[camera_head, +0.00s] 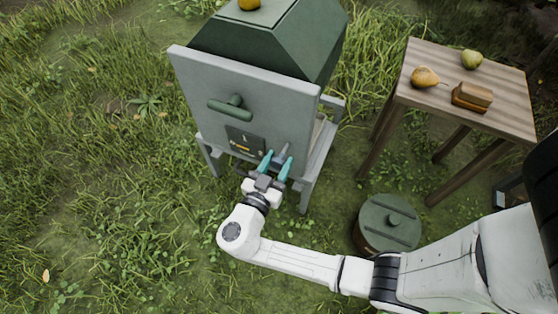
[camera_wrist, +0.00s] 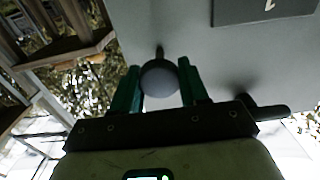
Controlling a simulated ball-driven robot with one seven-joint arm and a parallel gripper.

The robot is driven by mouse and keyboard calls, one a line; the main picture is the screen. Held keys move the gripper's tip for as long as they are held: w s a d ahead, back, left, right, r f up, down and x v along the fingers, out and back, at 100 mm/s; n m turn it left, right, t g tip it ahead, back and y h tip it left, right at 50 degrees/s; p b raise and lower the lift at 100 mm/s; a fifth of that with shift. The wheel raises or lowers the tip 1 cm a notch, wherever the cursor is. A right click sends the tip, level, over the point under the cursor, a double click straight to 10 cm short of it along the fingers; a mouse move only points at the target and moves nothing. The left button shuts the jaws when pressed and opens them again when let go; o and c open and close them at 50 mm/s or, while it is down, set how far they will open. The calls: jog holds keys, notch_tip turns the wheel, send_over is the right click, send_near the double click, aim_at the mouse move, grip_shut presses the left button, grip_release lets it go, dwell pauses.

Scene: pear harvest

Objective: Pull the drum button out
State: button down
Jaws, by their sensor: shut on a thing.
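The drum button (camera_wrist: 160,80) is a round grey knob on a thin dark stem at the pale grey front panel (camera_wrist: 230,55) of the machine. In the wrist view it sits between the two green fingers of my gripper (camera_wrist: 159,82), which is shut on it. In the head view my gripper (camera_head: 276,162) is at the lower right of the front panel (camera_head: 190,75), and the fingers partly hide the button. How far the button stands out from the panel is hard to tell.
A green handle (camera_head: 230,105) sticks out of the panel above a dark plate (camera_head: 245,139). A wooden table (camera_head: 440,70) at right holds two pears and a brown block (camera_head: 472,96). Grass at left is open.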

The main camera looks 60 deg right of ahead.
jog(key=shift+a, duration=0.1)
jog(key=c, duration=0.6)
grip_release()
jog(key=shift+c, duration=0.2)
jog(key=shift+a, duration=0.1)
jog(key=s+a, duration=0.2)
jog(key=a, duration=0.8)
jog(key=shift+a+p, duration=0.25)
jog(key=shift+p, duration=0.05)
jog(key=shift+s, duration=0.1)
